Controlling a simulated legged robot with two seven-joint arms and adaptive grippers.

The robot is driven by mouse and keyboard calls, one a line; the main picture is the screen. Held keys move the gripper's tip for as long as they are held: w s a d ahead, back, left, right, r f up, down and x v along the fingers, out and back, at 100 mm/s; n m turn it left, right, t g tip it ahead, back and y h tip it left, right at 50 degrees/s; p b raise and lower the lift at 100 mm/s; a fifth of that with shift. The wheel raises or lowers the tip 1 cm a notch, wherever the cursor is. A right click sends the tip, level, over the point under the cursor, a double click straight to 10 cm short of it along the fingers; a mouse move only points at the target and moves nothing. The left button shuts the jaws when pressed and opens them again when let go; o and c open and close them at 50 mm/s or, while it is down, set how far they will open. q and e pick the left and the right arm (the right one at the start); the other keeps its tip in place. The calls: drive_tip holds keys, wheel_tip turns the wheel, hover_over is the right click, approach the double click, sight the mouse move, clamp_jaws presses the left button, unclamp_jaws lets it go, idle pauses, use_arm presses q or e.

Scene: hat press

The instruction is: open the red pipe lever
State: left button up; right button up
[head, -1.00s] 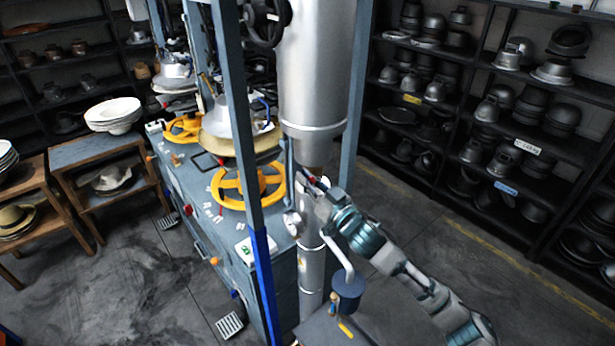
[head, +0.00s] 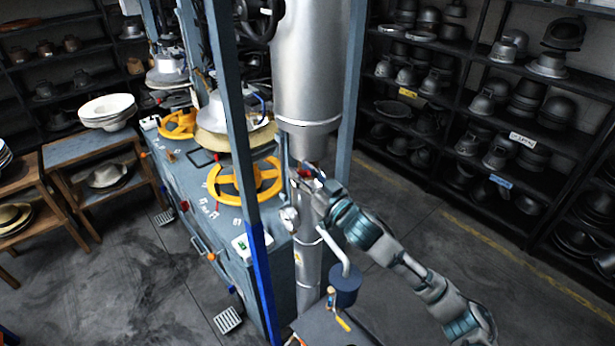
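A small patch of red (head: 306,168), probably the red pipe lever, shows at the vertical pipe just below the big silver cylinder (head: 308,70). Most of it is hidden, so I cannot tell its position. My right gripper (head: 303,183) is at the end of the arm that comes in from the lower right. Its fingers are up against or very near the red part. They are small and partly covered, so I cannot tell whether they are open or shut, or whether they touch the lever. My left gripper is not in view.
A blue-grey frame post (head: 238,130) stands left of the pipe. Yellow handwheels (head: 245,182) sit on the press bench.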

drive_tip(key=v, duration=1.2)
drive_tip(key=shift+w, duration=0.15)
drive_tip(key=shift+c, duration=0.2)
